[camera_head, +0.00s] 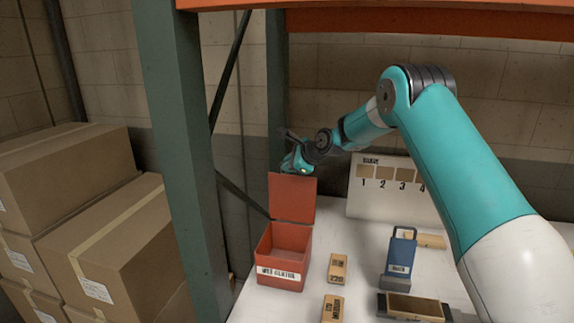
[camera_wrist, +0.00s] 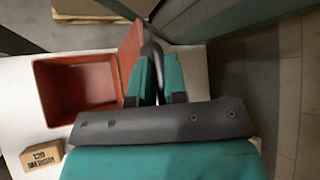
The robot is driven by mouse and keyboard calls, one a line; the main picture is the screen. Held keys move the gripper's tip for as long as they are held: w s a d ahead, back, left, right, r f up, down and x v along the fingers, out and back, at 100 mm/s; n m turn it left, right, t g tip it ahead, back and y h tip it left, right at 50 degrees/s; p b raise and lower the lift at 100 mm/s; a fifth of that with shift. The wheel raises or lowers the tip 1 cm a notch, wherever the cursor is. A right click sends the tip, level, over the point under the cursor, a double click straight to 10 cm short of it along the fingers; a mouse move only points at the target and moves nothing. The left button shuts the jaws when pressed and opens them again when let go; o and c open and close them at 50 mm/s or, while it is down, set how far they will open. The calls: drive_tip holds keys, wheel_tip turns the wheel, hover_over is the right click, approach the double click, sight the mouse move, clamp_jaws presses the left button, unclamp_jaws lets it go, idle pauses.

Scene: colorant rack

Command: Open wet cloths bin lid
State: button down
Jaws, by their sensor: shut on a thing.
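The red wet cloths bin (camera_head: 285,284) stands on the white table with its label facing front. Its red lid (camera_head: 292,198) is up, standing roughly upright at the back edge, and the empty-looking inside shows. In the wrist view the open bin (camera_wrist: 78,88) is at the left, and the lid (camera_wrist: 130,48) rises beside my fingers. My gripper (camera_head: 297,163) is at the top of the lid. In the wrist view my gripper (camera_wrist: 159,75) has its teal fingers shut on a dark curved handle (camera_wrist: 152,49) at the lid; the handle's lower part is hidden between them.
A green rack post (camera_head: 180,150) stands left of the bin, and an orange beam (camera_head: 400,22) crosses above. Small tan boxes (camera_head: 338,268), a blue caddy (camera_head: 398,262) and a numbered board (camera_head: 385,190) are to the right. Cardboard boxes (camera_head: 110,245) fill the left.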

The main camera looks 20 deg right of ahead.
drive_tip(key=shift+a+f, duration=0.1)
drive_tip(key=c, duration=1.2)
unclamp_jaws()
drive_tip(key=shift+s, duration=0.2)
drive_tip(key=b+v, duration=0.6)
drive_tip(key=v, duration=1.1)
drive_tip(key=shift+w+r+b, duration=0.1)
drive_tip(key=shift+r+b, duration=0.15)
drive_tip(key=shift+b, duration=0.05)
